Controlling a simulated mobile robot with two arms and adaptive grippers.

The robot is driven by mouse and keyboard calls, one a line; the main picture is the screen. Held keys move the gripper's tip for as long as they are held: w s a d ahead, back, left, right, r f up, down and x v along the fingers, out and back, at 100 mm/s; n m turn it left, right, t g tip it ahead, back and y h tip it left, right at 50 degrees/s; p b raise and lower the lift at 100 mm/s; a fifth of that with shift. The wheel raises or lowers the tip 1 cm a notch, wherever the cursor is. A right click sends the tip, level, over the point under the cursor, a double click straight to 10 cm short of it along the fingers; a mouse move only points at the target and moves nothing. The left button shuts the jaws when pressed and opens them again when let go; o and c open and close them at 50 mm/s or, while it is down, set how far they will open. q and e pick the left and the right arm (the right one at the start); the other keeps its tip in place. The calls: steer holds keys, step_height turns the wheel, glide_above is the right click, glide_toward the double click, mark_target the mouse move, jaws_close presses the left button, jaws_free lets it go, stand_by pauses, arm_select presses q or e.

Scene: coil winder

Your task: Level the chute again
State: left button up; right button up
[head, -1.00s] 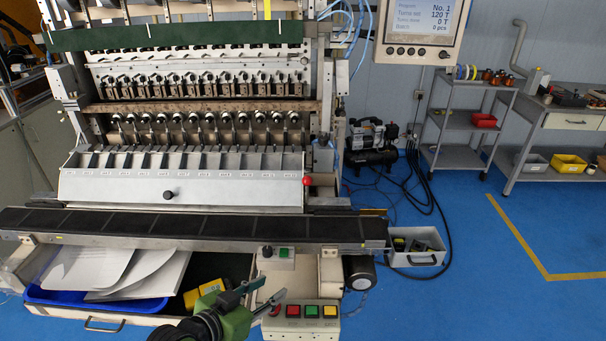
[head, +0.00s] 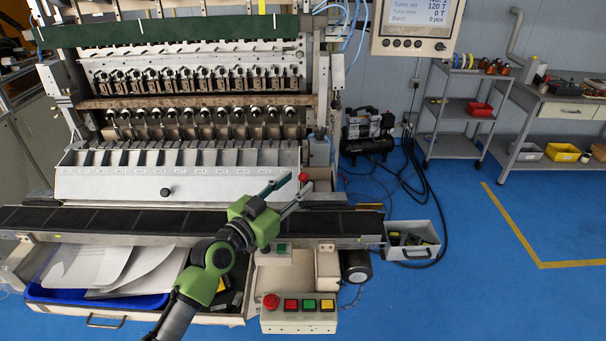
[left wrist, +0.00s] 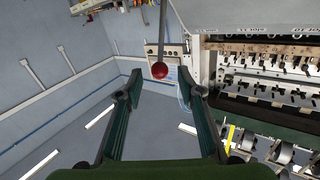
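The chute (head: 120,184) is the pale compartmented trough across the front of the machine, with a sloping front plate and a black knob (head: 166,191). A lever with a red ball (head: 303,177) stands at its right end. My left gripper (head: 300,181) is open, its fingertips close to the red ball. In the left wrist view, the red ball (left wrist: 159,70) on its grey rod appears between the two spread green fingers, with gaps on both sides. Whether the ball is fully between the fingertips in depth is unclear. My right gripper is not in view.
A dark conveyor belt (head: 120,222) runs below the chute, under my left arm. A button box (head: 298,314) stands in front. A blue tray (head: 95,297) with paper sheets is at lower left.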

mark_target(300, 180)
arm_select(q)
steer(key=shift+x, duration=2)
jaws_close()
